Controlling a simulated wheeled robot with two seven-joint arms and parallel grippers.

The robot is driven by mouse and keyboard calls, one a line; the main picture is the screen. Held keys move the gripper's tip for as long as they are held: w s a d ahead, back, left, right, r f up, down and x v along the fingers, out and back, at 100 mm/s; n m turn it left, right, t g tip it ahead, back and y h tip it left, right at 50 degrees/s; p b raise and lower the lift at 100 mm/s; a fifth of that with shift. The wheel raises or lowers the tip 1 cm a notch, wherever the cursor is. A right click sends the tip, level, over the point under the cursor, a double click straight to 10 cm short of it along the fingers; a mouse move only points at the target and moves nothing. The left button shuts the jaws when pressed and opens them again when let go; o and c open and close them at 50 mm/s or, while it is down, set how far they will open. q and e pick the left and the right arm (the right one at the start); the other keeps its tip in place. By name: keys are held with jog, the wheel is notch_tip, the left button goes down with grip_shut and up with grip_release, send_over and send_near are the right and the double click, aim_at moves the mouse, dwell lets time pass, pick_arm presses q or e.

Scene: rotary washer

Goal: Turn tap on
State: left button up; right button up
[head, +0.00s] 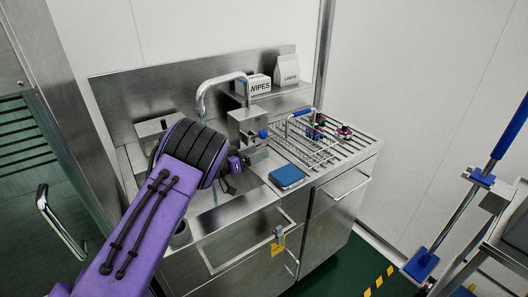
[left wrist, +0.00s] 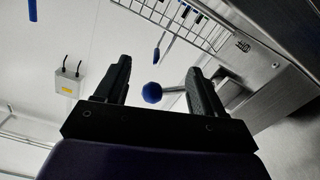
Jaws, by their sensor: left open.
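The tap (head: 222,79) is a curved chrome spout at the back of the steel sink. Beside it is a steel box (head: 246,124) with a short lever ending in a blue ball knob (head: 264,133). The blue knob also shows in the left wrist view (left wrist: 152,92), between my open fingers in the picture; I see no contact. My left gripper (head: 240,162) is low over the sink, just below and left of the knob, open and empty. My forearm hides much of the basin. My right gripper is out of view.
A wire rack (head: 310,150) with small coloured items stands on the ribbed drainer to the right. A blue pad (head: 287,176) lies at the counter's front. A wipes box (head: 259,86) and a pouch (head: 286,70) sit on the back shelf. Cabinet handles stick out in front.

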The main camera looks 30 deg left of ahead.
pick_arm(q)
jog(key=b+v, duration=0.1)
jog(key=v, duration=0.5)
